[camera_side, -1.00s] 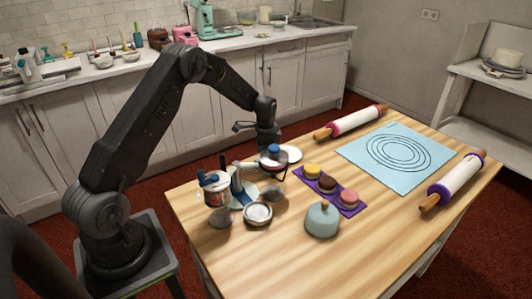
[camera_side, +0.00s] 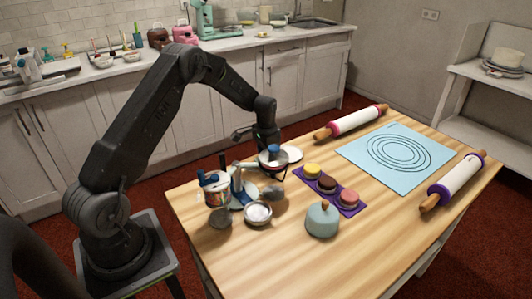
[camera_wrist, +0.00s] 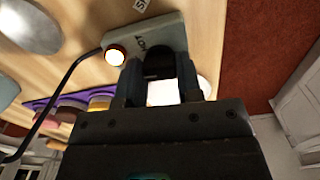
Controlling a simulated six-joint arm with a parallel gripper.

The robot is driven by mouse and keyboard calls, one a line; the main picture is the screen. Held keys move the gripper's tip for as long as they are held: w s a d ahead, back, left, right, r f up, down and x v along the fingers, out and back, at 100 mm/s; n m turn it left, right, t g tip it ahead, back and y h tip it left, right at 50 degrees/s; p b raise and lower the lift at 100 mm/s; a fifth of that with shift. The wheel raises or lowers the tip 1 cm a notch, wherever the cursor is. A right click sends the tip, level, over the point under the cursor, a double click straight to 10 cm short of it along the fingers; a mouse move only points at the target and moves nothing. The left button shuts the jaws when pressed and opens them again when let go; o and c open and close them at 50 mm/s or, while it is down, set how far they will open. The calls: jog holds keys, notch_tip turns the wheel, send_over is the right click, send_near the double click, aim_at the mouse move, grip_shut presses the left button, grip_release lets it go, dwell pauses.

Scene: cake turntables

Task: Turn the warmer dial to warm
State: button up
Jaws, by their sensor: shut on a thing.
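The warmer is a grey-green box (camera_wrist: 150,32) in the wrist view, with a lit round lamp (camera_wrist: 116,55) on its face and partly readable lettering beside it. Its black dial (camera_wrist: 158,62) sits between the two fingers of my gripper (camera_wrist: 160,78), which is shut on it. The dial's pointer and exact setting are hidden by the fingers. In the side view my gripper (camera_side: 271,148) points down at the table's far left part, and the warmer there is mostly hidden by it and by small items.
A dark cable (camera_wrist: 58,88) runs from the warmer. A purple tray (camera_side: 331,192) of round cakes, a pale blue domed pot (camera_side: 322,219), a small bowl (camera_side: 258,212) and a paint-like can (camera_side: 216,190) stand close by. The wooden table's (camera_side: 400,215) front right is clear.

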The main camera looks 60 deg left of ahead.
jog(key=shift+n, duration=0.5)
jog(key=o, duration=0.9)
jog(key=shift+o, duration=0.2)
jog(key=shift+r, duration=0.1)
notch_tip(320, 180, up, 14)
